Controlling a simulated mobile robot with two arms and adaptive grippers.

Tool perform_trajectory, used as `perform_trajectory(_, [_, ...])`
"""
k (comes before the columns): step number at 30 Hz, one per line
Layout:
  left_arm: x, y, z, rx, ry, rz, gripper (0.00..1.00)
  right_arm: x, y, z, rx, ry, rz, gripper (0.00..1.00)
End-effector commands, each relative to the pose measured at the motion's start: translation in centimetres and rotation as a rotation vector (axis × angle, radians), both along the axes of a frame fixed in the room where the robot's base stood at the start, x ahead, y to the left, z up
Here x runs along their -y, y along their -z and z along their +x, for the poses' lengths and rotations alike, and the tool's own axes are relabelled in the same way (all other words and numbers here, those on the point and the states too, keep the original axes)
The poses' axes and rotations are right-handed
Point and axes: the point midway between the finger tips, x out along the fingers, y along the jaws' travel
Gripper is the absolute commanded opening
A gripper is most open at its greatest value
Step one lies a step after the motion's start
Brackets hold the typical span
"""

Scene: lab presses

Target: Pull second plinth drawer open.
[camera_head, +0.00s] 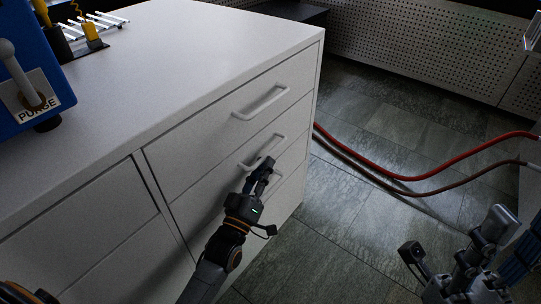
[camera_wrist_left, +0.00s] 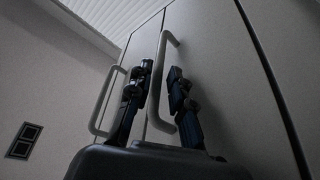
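The white cabinet's right column has drawers with pale bar handles. The second drawer (camera_head: 195,211) is shut flush, and its handle (camera_head: 245,165) is partly hidden by my left gripper. My left gripper (camera_head: 266,168) reaches up from below to this handle. In the left wrist view my left gripper (camera_wrist_left: 157,92) has its dark fingers apart. A bar handle (camera_wrist_left: 166,55) runs between them, apparently the second drawer's; contact is unclear. My right gripper (camera_head: 492,238) is over the floor at lower right, away from the cabinet; its finger gap is unclear.
The top drawer's handle (camera_head: 262,103) is above, and another handle (camera_wrist_left: 103,100) lies beside my left gripper in the wrist view. A blue PURGE device (camera_head: 32,75) stands on the cabinet top.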

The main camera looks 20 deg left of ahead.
Motion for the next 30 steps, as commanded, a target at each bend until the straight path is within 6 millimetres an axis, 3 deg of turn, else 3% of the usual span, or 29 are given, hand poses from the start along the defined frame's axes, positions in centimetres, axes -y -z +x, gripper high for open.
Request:
perform_trajectory(3, [0.2, -0.5, 2.2, 0.002, 0.000, 0.000, 0.20, 0.0, 0.8, 0.0, 0.001, 0.000, -0.001, 0.40])
perform_trajectory(10, [0.5, -1.3, 4.4, -0.001, -0.001, 0.001, 0.20, -0.1, 0.5, 0.3, 0.023, 0.000, -0.005, 0.40])
perform_trajectory(20, [0.6, -1.5, 4.8, -0.002, 0.000, 0.000, 0.20, -0.1, 0.2, 0.3, 0.029, 0.000, -0.006, 0.40])
perform_trajectory(24, [0.6, -1.5, 4.8, -0.002, 0.000, 0.000, 0.00, -0.1, 0.2, 0.3, 0.029, 0.001, -0.005, 0.40])
perform_trajectory(30, [0.6, -1.5, 4.8, -0.002, 0.000, 0.000, 0.00, -0.1, 0.2, 0.3, 0.029, 0.001, -0.002, 0.40])
